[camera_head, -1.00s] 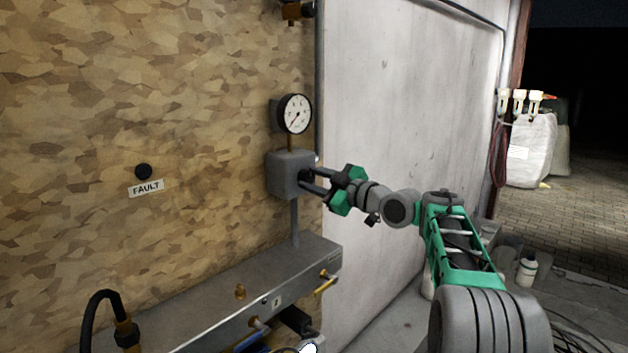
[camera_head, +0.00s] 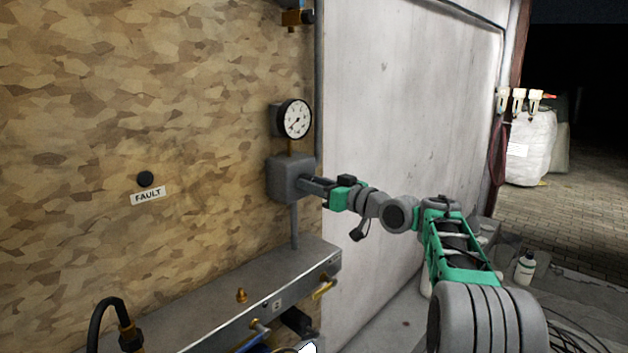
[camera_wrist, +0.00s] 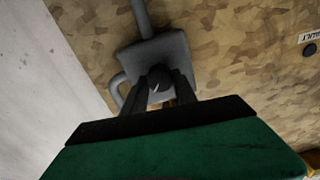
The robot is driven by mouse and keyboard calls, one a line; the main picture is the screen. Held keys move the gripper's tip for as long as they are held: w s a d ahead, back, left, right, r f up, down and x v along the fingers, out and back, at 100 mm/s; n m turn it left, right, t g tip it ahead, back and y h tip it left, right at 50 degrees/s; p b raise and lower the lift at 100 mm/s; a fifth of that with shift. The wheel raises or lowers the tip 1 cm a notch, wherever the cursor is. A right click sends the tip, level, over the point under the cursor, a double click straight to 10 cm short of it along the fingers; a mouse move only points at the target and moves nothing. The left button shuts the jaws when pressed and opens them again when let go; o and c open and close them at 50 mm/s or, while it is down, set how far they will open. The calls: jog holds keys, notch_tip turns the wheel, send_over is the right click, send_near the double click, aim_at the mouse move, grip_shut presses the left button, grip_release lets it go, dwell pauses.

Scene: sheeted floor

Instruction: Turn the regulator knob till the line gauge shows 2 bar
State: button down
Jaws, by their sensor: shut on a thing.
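The regulator is a grey box (camera_head: 284,178) on the board wall, below the round white line gauge (camera_head: 296,119) with its black rim. The gauge needle points to the lower left; its figures are too small to read. My gripper (camera_head: 306,184) reaches the box from the right. In the wrist view my gripper (camera_wrist: 160,88) has its two dark fingers on either side of the dark round regulator knob (camera_wrist: 159,76), shut on it. A light mark shows on the knob's face. In the head view the fingers hide the knob.
A grey metal ledge (camera_head: 225,300) with brass fittings runs below the regulator. A black button (camera_head: 145,179) sits above a FAULT label (camera_head: 148,195) on the left. A white wall panel (camera_head: 400,120) stands behind my arm.

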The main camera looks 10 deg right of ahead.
jog(key=m+p, duration=0.2)
jog(key=m, duration=0.3)
jog(key=shift+r+p, duration=0.1)
jog(key=shift+p, duration=0.2)
dwell(0.4)
jog(key=c, duration=1)
grip_release()
jog(key=shift+w, duration=0.1)
jog(key=shift+d, duration=0.1)
jog(key=b+v, duration=0.2)
jog(key=v, duration=0.5)
jog(key=shift+s+d, duration=0.2)
jog(key=shift+s, duration=0.1)
